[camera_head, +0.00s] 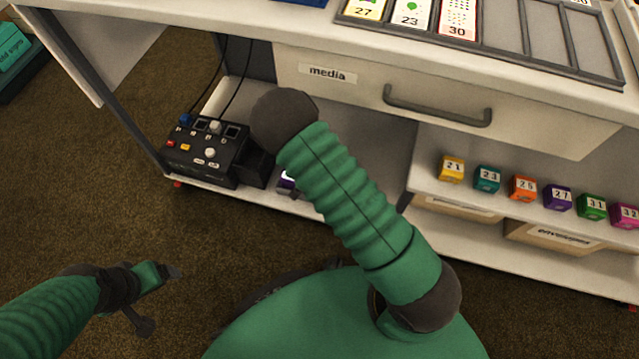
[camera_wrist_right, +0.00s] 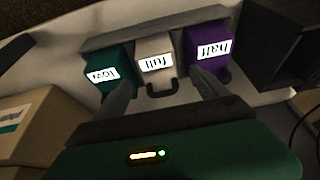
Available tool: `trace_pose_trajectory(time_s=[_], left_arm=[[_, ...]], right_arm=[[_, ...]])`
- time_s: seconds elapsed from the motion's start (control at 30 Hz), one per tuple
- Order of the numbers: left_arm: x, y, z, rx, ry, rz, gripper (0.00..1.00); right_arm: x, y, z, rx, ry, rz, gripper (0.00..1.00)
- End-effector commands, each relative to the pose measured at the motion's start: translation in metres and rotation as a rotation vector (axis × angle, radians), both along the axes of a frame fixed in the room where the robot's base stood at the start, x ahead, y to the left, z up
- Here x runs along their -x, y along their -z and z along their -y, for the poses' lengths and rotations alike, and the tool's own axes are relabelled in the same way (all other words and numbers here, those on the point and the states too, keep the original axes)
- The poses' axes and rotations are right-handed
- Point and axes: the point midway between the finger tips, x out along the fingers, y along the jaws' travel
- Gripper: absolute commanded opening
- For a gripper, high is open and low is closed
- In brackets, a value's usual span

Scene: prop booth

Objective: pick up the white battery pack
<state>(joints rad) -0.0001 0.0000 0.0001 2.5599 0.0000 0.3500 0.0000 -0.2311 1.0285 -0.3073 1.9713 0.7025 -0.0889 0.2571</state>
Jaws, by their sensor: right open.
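The white battery pack (camera_wrist_right: 154,60) shows in the right wrist view, labelled "full", with a dark handle on its front. It sits between a teal pack (camera_wrist_right: 107,72) labelled "low" and a purple pack (camera_wrist_right: 210,48) labelled "half". My right gripper (camera_wrist_right: 162,80) is open and empty, its fingers spread on either side of the white pack's handle, pointing at it. Whether they touch the packs I cannot tell. In the head view my right arm hides the white pack; a bit of purple (camera_head: 287,181) shows beside it. My left gripper (camera_head: 160,298) is open and empty above the carpet.
A black control box (camera_head: 205,150) stands on the low shelf at left. A drawer marked "media" (camera_head: 430,95) is above. Several numbered cubes (camera_head: 523,188) line the right shelf. A cardboard box (camera_wrist_right: 40,125) and a dark box (camera_wrist_right: 280,45) flank the packs.

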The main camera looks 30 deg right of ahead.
Motion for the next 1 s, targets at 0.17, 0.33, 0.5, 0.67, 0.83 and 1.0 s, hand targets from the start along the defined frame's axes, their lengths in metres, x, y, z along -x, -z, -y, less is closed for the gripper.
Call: trace_pose_trajectory(time_s=[0.17,0.33,0.5,0.67,0.83,1.0], left_arm=[[0.000,0.037,0.000,0.000,0.000,0.000,0.83],[0.000,0.047,0.000,0.000,0.000,0.000,0.83],[0.000,0.044,0.000,0.000,0.000,0.000,0.83],[0.000,0.044,0.000,0.000,0.000,0.000,0.83],[0.000,0.044,0.000,0.000,0.000,0.000,0.83],[0.000,0.044,0.000,0.000,0.000,0.000,0.83]], right_arm=[[-0.009,0.032,0.013,0.000,0.002,0.001,0.84],[-0.014,0.044,0.019,0.000,0.000,0.000,0.84],[-0.014,0.041,0.019,0.000,-0.001,0.000,0.82],[-0.014,0.041,0.019,0.000,-0.001,0.000,0.61],[-0.014,0.041,0.019,0.000,-0.001,0.000,0.39],[-0.014,0.041,0.018,0.000,-0.001,0.000,0.17]])
